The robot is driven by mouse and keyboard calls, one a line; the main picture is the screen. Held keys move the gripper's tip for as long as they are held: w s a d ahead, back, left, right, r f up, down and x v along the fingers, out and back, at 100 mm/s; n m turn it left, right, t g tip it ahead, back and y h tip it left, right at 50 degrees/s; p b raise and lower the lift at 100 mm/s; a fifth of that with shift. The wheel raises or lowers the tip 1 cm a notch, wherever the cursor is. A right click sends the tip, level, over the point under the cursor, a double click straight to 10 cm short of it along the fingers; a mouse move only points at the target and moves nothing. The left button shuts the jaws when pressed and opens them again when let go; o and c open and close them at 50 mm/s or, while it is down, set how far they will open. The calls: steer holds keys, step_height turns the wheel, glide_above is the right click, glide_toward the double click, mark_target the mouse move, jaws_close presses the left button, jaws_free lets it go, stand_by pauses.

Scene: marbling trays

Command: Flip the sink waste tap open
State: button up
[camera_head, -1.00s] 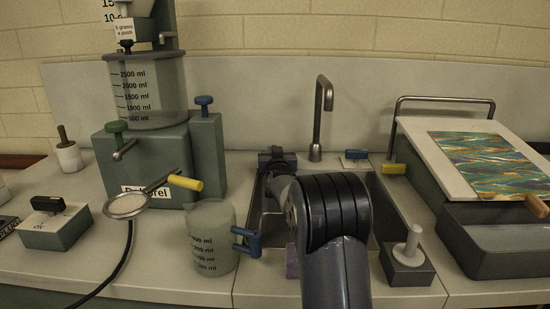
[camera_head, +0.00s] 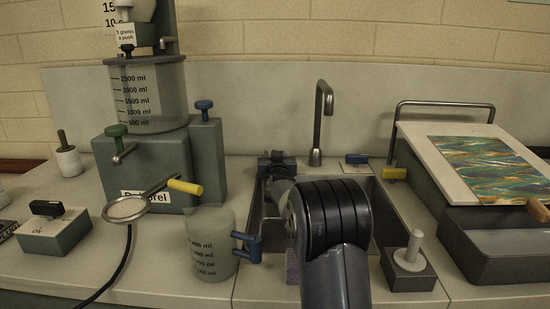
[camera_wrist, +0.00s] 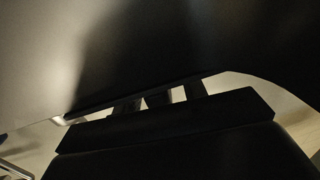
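A small tap with a blue lever (camera_head: 356,158) sits on the counter behind the sink, right of the spout. It may be the sink waste tap, but its label is too small to read. The grey sink (camera_head: 380,205) is partly hidden by my arm. My gripper (camera_head: 277,163) is at the sink's back left corner, left of the spout and apart from the blue lever. Its fingertips are hidden in the head view. In the wrist view dark finger parts show before a large, dark, blurred surface; I cannot tell their opening.
The metal spout (camera_head: 319,120) rises behind the sink. A measuring jug (camera_head: 211,252) with a blue handle stands left of it. A grey block with a pale peg (camera_head: 408,270) stands at the right front. A rack with a marbled sheet (camera_head: 485,165) is at the right.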

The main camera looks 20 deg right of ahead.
steer(key=v, duration=1.1)
steer(key=shift+w, duration=0.1)
